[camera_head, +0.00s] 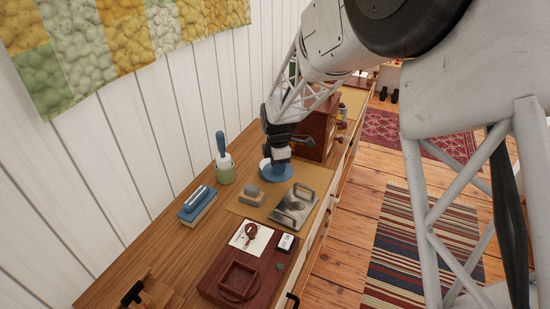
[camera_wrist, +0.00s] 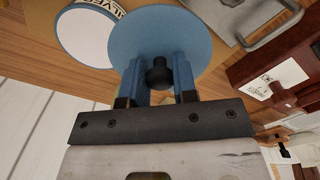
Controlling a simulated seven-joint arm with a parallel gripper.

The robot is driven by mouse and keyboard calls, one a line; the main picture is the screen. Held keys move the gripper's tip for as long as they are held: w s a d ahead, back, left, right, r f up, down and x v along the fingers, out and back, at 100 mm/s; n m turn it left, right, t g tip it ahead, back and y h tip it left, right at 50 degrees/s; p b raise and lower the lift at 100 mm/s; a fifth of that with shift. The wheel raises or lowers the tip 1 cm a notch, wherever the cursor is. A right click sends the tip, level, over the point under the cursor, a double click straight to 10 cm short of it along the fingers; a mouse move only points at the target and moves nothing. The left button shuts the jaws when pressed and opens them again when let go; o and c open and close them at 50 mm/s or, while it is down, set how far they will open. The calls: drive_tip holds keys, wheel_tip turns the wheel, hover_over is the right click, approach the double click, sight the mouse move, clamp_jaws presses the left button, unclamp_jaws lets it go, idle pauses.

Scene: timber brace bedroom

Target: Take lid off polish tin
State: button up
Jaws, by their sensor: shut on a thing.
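My gripper (camera_wrist: 160,82) is shut on the black knob (camera_wrist: 159,73) of a round blue lid (camera_wrist: 160,30). In the head view the gripper (camera_head: 279,158) points down at the dresser top, with the blue lid (camera_head: 277,174) below it. The polish tin (camera_wrist: 84,40) is round, with a white inside and part of a lettered label showing. The lid is off to one side of the tin, which is uncovered in the wrist view. In the head view only a pale part of the tin (camera_head: 264,165) shows left of the lid. The lid's height above the surface is hard to tell.
A metal plate with a handle (camera_head: 296,206) lies in front of the lid, beside a small grey block (camera_head: 251,193). A wooden chest (camera_head: 318,126) is close behind. A dark red tray (camera_head: 215,284) lies nearer.

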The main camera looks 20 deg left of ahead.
drive_tip(key=s+d, duration=0.4)
drive_tip(key=s, duration=0.1)
drive_tip(key=shift+s+r, duration=0.2)
drive_tip(key=shift+r, duration=0.15)
drive_tip(key=shift+d, duration=0.1)
idle(0.5)
drive_tip(key=m, duration=0.4)
hover_over(316, 179)
drive_tip(key=shift+r, duration=0.35)
drive_tip(key=shift+s, duration=0.1)
drive_tip(key=shift+f, duration=3.1)
drive_tip(key=shift+f, duration=1.9)
